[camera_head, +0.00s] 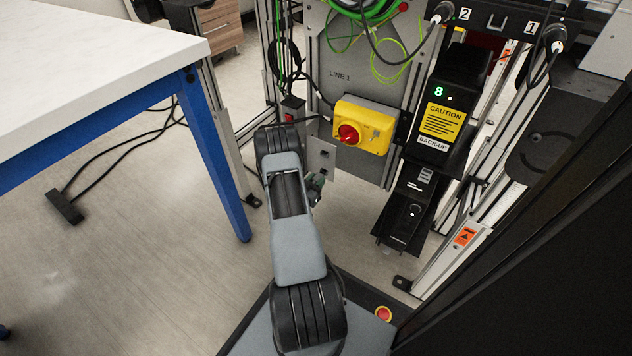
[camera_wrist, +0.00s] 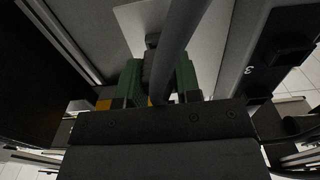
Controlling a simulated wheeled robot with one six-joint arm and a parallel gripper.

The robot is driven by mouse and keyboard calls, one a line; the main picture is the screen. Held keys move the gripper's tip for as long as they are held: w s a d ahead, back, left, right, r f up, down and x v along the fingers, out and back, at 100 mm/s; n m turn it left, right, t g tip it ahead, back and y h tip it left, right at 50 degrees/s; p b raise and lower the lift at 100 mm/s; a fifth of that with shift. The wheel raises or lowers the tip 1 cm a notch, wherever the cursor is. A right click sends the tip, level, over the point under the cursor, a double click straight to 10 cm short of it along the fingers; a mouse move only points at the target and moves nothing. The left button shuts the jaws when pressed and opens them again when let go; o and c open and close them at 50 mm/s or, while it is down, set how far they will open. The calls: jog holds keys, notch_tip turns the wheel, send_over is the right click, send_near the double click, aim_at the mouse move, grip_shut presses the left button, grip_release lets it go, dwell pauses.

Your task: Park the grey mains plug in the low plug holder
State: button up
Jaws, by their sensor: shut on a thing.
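My gripper (camera_wrist: 157,85) has green fingers, shut on the grey mains plug (camera_wrist: 149,66). The plug is mostly hidden by the fingers and by a thick grey cable (camera_wrist: 178,45) that crosses the wrist view. In the head view my gripper (camera_head: 316,187) shows only in part, beside my arm and just below a small light metal plate (camera_head: 314,166) with dark square fittings. This plate may be the low plug holder; I cannot tell for sure. In the wrist view a pale panel (camera_wrist: 130,22) lies beyond the fingers. Whether the plug touches anything is hidden.
A yellow box with a red rotary switch (camera_head: 363,126) is above right of my gripper. A black back-up unit (camera_head: 441,118) stands right of it. Higher up, black plugs hang at positions 1 and 2. A white table with blue legs (camera_head: 215,150) stands left.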

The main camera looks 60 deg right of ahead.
jog(key=shift+d, duration=0.65)
dwell(0.7)
jog(key=o, duration=1.1)
jog(key=shift+a, duration=0.1)
jog(key=shift+a+p, duration=2.25)
jog(key=shift+a, duration=4.6)
